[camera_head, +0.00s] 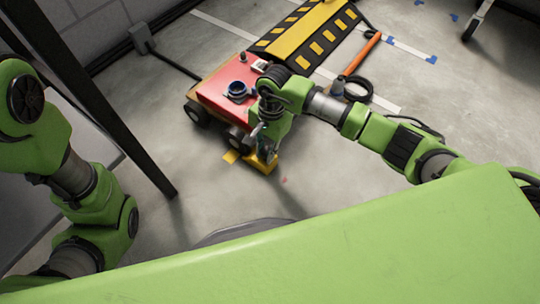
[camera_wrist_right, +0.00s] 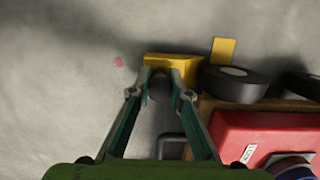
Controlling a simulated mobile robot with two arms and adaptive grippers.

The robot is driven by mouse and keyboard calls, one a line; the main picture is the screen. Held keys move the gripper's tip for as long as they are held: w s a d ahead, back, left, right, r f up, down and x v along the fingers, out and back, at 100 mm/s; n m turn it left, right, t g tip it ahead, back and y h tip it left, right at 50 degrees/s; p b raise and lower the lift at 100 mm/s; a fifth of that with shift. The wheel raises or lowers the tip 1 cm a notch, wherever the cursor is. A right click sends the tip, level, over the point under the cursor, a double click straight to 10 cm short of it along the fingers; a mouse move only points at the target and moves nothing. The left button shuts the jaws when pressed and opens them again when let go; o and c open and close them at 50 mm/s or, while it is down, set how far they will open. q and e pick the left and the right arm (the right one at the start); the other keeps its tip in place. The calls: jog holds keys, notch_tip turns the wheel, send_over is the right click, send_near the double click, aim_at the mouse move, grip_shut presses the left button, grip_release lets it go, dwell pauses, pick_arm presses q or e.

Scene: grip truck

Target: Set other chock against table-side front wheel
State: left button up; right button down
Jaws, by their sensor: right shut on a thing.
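A small red-topped truck (camera_head: 222,82) stands on the floor with dark wheels. Its near front wheel (camera_head: 237,138) also shows in the right wrist view (camera_wrist_right: 235,84). My right gripper (camera_head: 266,153) is low beside that wheel, shut on a yellow chock (camera_head: 262,164). In the right wrist view the chock (camera_wrist_right: 172,61) sits at the fingertips, close to the wheel's left edge; I cannot tell whether they touch. A flat yellow piece (camera_head: 231,156) lies beside the wheel. My left arm is at the left, its gripper out of view.
A black and yellow striped ramp (camera_head: 305,28) lies behind the truck. An orange-handled tool (camera_head: 361,54) and a coiled black cable lie to its right. A dark post (camera_head: 130,135) and a table edge stand at the left. The floor in front is clear.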

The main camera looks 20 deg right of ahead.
jog(key=shift+w, duration=0.15)
dwell(0.4)
jog(key=shift+a, duration=0.1)
jog(key=c, duration=1.8)
grip_release()
jog(key=shift+f, duration=0.1)
jog(key=shift+w+d+r, duration=0.15)
jog(key=shift+d+r, duration=0.1)
jog(key=shift+r, duration=1.75)
jog(key=shift+w+d+r, duration=0.2)
jog(key=shift+d+r, duration=0.1)
jog(key=shift+r, duration=1.7)
jog(key=shift+w+d+r, duration=0.15)
jog(key=shift+d+r, duration=0.1)
jog(key=shift+r, duration=1.75)
